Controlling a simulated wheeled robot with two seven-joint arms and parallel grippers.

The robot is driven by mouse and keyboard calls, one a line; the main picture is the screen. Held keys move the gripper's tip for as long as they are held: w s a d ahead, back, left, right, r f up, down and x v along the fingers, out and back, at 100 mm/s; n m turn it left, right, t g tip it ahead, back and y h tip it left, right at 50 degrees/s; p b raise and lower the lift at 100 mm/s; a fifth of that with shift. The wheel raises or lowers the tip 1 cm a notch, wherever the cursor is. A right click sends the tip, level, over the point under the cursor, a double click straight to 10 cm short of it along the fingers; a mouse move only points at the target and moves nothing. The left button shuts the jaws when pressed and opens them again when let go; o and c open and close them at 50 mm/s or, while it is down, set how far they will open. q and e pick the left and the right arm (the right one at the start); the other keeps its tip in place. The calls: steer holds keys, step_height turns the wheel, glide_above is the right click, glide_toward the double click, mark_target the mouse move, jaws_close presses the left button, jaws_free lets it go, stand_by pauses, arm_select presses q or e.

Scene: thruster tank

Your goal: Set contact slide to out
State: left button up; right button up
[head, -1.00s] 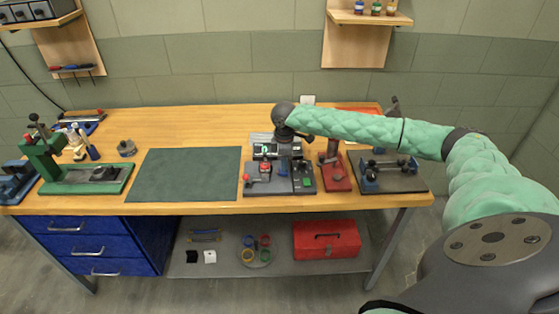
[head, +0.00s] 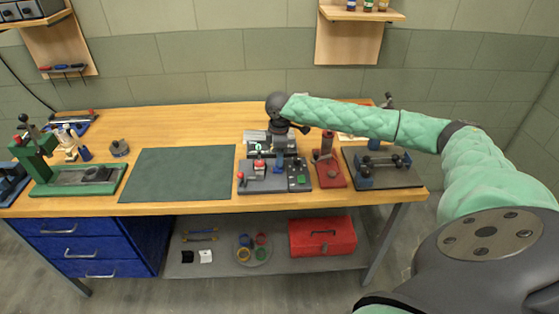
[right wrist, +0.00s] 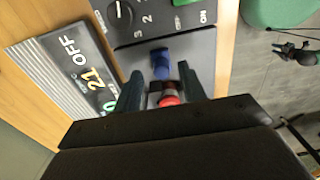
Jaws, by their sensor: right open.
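The grey control unit (head: 262,186) stands on the bench, with red knobs and a green button on it. My right gripper (head: 281,149) is over its back part, coming from behind and above; its fingertips are hard to make out in the head view. In the right wrist view my right gripper (right wrist: 162,84) is open, with one dark finger on each side of a red-capped part (right wrist: 168,98). A blue piece (right wrist: 160,64) on the panel lies just beyond it, near the fingertips. I cannot tell which of these is the contact slide, or whether the fingers touch anything. My left gripper is out of view.
A display reading OFF and 21 (right wrist: 83,62) lies left of the fingers, and a numbered dial (right wrist: 121,14) lies beyond. A red press-like stand (head: 327,170) is close on the unit's right. A bare green mat (head: 178,174) lies to its left.

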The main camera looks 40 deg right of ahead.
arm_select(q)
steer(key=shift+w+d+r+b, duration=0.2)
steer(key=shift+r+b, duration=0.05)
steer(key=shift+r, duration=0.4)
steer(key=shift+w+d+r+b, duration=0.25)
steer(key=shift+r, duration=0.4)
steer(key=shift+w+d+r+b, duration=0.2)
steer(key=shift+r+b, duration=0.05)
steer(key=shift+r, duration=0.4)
arm_select(e)
steer(key=shift+s+d+r, duration=0.1)
steer(key=shift+r, duration=2.7)
